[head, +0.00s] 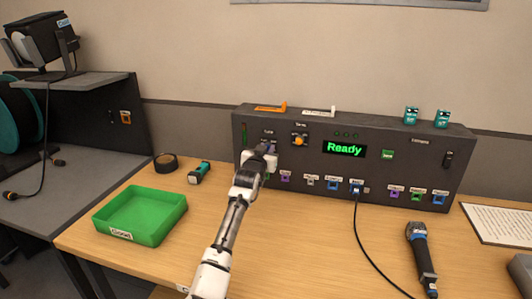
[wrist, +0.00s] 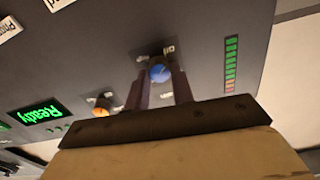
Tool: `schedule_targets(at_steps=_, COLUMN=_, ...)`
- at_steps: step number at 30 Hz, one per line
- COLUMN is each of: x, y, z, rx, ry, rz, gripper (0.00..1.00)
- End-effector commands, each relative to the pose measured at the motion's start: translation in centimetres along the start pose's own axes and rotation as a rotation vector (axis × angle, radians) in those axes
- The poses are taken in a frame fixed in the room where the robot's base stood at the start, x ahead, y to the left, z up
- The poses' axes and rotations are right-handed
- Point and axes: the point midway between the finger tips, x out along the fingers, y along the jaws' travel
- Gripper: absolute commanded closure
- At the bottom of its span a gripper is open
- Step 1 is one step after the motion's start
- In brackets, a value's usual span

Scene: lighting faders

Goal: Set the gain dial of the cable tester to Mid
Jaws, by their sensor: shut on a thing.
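The cable tester (head: 352,168) is a wide dark box at the back of the table, with a green "Ready" display (head: 344,148). My gripper (head: 266,152) is at the left part of its front panel and hides the dial there in the head view. In the wrist view, a blue dial (wrist: 160,72) sits between the two fingers of my gripper (wrist: 158,82), which are shut on it. Small white labels surround the dial, too small to read, and its pointer setting cannot be told.
An orange dial (wrist: 100,112) is beside the gripped one. A green level bar (wrist: 231,62) is on its other side. A blue plug with a black cable (head: 356,187) hangs from the panel. A green tray (head: 140,216) and a microphone (head: 420,255) lie on the table.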

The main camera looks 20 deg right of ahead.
Motion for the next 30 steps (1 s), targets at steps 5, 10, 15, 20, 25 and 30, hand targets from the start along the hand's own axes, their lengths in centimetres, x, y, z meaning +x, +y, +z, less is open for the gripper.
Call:
schedule_targets(at_steps=5, x=-0.01, y=0.03, z=0.46, rx=0.130, ry=0.002, rz=-0.001, gripper=0.99)
schedule_targets(at_steps=10, x=-0.01, y=0.07, z=0.44, rx=0.288, ry=0.001, rz=-0.001, gripper=0.99)
schedule_targets(at_steps=15, x=-0.01, y=0.11, z=0.30, rx=0.450, ry=0.001, rz=-0.001, gripper=0.99)
schedule_targets(at_steps=20, x=-0.01, y=0.12, z=0.22, rx=0.602, ry=0.001, rz=-0.001, gripper=0.99)
schedule_targets(at_steps=25, x=-0.02, y=0.13, z=0.18, rx=0.762, ry=-0.001, rz=-0.001, gripper=0.99)
schedule_targets(at_steps=30, x=-0.01, y=0.18, z=0.13, rx=0.925, ry=-0.001, rz=0.000, gripper=0.99)
